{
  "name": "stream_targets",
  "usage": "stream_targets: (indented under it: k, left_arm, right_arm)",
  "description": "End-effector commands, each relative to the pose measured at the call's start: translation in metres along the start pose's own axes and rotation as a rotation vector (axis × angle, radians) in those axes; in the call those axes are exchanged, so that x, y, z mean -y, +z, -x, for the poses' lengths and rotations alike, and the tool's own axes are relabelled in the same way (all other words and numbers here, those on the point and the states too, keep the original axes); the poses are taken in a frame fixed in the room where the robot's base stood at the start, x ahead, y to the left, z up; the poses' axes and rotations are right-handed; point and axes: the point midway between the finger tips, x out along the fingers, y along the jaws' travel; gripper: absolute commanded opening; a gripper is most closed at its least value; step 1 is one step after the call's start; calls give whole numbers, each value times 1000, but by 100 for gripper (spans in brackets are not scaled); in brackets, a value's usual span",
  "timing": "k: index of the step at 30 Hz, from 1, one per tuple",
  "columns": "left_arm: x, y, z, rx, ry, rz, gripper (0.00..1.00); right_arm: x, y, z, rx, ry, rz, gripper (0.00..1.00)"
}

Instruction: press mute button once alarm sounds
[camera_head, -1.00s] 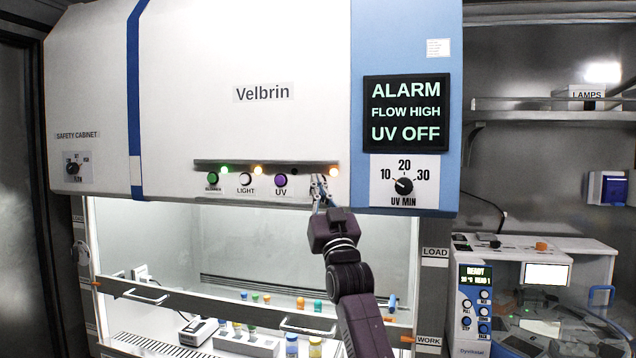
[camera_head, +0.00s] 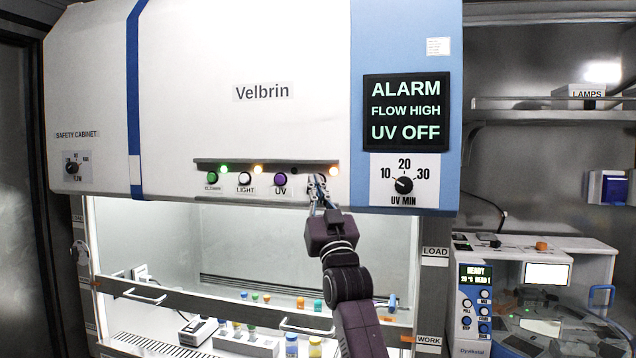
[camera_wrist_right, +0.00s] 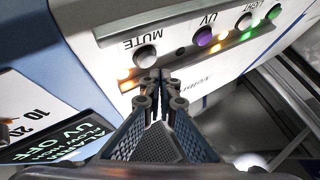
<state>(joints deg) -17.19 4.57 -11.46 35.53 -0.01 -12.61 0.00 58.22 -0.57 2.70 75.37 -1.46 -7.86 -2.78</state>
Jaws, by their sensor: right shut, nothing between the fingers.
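The safety cabinet's display (camera_head: 405,112) reads ALARM, FLOW HIGH, UV OFF. The mute button (camera_wrist_right: 146,56) is a round grey-white button with a MUTE label, seen upside down in the right wrist view. In the head view it is hidden behind my right gripper (camera_head: 317,184). That gripper is shut and empty, with its fingertips (camera_wrist_right: 156,76) right at the button's lower edge in the wrist view. I cannot tell whether they touch it. My left gripper is not in view.
On the same panel, left of the gripper, are the purple UV button (camera_head: 280,180), the white light button (camera_head: 245,179) and a green button (camera_head: 212,178). Lit lamps sit above the row. The UV MIN dial (camera_head: 403,185) is to the right. The cabinet opening is below.

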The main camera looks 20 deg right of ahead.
Motion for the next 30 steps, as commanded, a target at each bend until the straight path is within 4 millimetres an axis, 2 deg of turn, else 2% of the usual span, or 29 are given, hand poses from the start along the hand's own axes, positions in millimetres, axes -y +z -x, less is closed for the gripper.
stream_targets:
  k: [15, 30]
  left_arm:
    - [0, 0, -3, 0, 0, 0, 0]
    - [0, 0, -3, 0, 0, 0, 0]
  right_arm:
    - [24, -23, 32, 0, 0, -1, 0]
    - [24, -24, 34, 0, 0, 0, 0]
